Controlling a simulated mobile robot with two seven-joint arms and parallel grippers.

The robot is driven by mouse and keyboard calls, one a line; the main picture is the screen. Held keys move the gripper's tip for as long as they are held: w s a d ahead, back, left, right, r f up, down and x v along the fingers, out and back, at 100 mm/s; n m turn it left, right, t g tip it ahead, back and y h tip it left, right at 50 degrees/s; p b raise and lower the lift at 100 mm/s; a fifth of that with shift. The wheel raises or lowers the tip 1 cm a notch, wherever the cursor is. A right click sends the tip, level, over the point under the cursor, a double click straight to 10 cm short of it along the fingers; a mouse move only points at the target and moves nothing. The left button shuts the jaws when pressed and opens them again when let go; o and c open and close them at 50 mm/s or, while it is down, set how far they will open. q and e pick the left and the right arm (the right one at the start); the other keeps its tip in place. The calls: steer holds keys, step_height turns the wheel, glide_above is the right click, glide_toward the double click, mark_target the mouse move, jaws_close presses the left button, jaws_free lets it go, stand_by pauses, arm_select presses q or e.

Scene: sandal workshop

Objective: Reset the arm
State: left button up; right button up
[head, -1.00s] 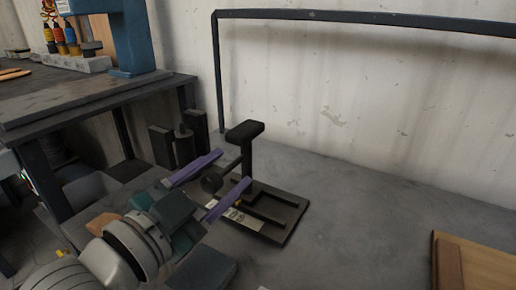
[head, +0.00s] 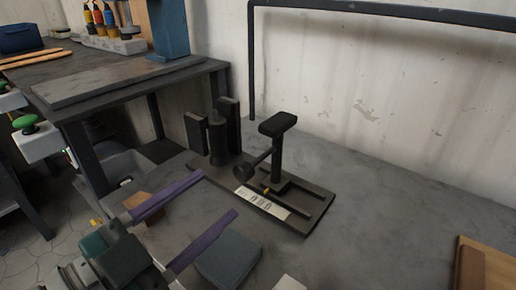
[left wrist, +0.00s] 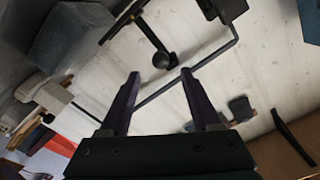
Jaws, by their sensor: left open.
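My left gripper (head: 218,207) is in the lower left of the head view. Its two purple fingers are spread apart with nothing between them. It also shows in the left wrist view (left wrist: 160,80), open and empty. It is in front of and left of a black fixture (head: 277,150), a post with a padded top and a round knob on a flat base plate (head: 310,212). A white label lies on that plate. The gripper looks apart from the fixture. My right gripper is not in view.
A grey-blue block (head: 228,258) lies on the grey table (head: 380,220) near the gripper. A black upright holder (head: 218,140) stands behind. A wooden board (head: 487,265) is at the lower right. A dark workbench (head: 120,85) stands at the left. The table's middle right is clear.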

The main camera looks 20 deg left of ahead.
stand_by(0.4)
arm_select(q)
steer(key=s+a+r+n+g+y+p, duration=0.25)
steer(key=s+r+n+g+p, duration=0.4)
steer(key=r+p, duration=0.55)
steer(key=s+a+r+n+g+y+p, duration=0.1)
steer(key=s+r+n+g+y+p, duration=0.25)
steer(key=s+r+g+p, duration=0.6)
step_height(320, 180, up, 36)
steer(key=m+t+p, duration=0.1)
steer(key=t+p, duration=0.1)
steer(key=p, duration=3.7)
steer(key=shift+d+t+p, duration=0.15)
steer(key=shift+t+p, duration=0.15)
steer(key=shift+p, duration=0.05)
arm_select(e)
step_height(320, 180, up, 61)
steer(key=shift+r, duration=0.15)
arm_select(q)
steer(key=shift+s, duration=0.1)
